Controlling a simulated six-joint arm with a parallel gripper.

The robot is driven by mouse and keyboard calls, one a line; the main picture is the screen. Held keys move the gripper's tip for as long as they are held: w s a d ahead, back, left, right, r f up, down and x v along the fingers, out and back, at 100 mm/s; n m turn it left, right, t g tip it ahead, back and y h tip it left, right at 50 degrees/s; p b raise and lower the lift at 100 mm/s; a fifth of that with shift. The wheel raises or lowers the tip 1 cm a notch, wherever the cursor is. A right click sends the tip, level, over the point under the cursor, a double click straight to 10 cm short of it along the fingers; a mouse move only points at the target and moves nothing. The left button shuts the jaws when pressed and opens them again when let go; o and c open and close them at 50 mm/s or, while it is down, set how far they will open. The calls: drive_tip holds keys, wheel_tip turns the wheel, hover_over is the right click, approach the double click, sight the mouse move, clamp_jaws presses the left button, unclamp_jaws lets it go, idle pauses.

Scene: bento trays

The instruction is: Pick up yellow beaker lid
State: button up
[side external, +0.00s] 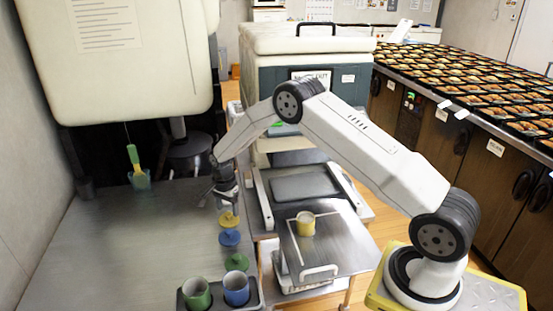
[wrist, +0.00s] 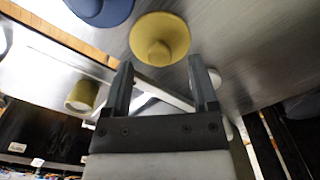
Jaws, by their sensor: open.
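The yellow lid (side external: 228,219), a round disc with a raised knob, lies on the metal table in the side view. It also shows at the top of the wrist view (wrist: 160,40), beyond my fingertips. My gripper (side external: 226,190) is above the table at the lid's far side in the side view. In the wrist view my gripper (wrist: 158,72) is open with nothing between its two dark fingers. The lid appears apart from the fingers. The yellow beaker (side external: 306,224) stands on the metal cart to the right, and shows at the left of the wrist view (wrist: 82,96).
A blue lid (side external: 229,238) and a green lid (side external: 236,262) lie in a row nearer the camera. Green (side external: 196,293) and blue (side external: 236,288) beakers stand in a dark holder at the front. A green-handled scoop (side external: 137,170) hangs at the left. The table's left side is clear.

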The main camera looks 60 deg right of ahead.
drive_tip(key=shift+f, duration=0.95)
drive_tip(key=shift+c, duration=0.2)
clamp_jaws()
